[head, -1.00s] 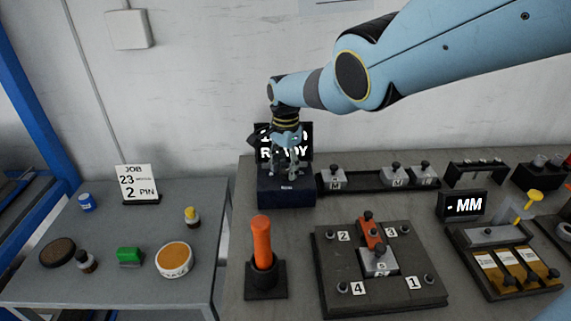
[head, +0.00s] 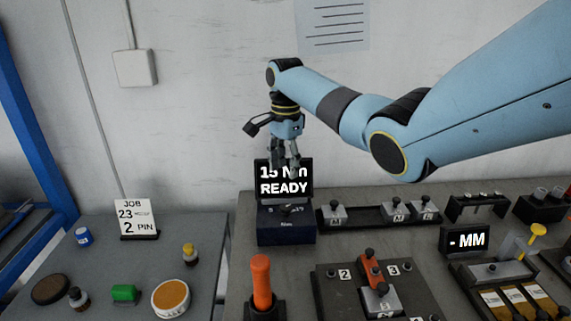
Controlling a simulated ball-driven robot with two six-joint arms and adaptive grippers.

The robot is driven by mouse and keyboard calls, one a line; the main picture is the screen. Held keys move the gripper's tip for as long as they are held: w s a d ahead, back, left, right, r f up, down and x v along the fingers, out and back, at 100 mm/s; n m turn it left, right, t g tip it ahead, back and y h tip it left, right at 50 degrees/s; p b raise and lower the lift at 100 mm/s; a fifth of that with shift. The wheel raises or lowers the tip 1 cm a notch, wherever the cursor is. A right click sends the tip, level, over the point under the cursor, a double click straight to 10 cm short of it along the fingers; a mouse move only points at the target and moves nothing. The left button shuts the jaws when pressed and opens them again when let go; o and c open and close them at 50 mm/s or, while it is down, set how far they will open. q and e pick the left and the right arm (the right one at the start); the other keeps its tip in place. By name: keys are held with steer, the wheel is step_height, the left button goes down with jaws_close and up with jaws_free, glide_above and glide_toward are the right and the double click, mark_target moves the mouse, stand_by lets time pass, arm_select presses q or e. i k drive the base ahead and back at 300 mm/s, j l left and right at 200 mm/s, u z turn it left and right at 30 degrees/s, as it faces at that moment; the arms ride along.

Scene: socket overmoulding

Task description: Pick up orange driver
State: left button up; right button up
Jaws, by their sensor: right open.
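The orange driver (head: 261,281) stands upright in a dark square holder (head: 264,312) at the front left of the right-hand table. Only its orange handle shows above the holder. My right gripper (head: 283,165) hangs above a dark blue device (head: 286,232), in front of its screen reading "READY" (head: 284,188). It points down, is open and appears empty, behind and above the driver. My left gripper is not in view.
A dark fixture plate (head: 335,305) with numbered corners and an orange clamp lies right of the driver. Knobbed blocks (head: 391,209) sit on a rail behind it. A left table (head: 150,260) carries a job sign (head: 134,220), small bottles and round tins.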

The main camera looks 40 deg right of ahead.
mark_target(259, 264)
steer(key=k+j, duration=1.15)
steer(key=j, duration=0.3)
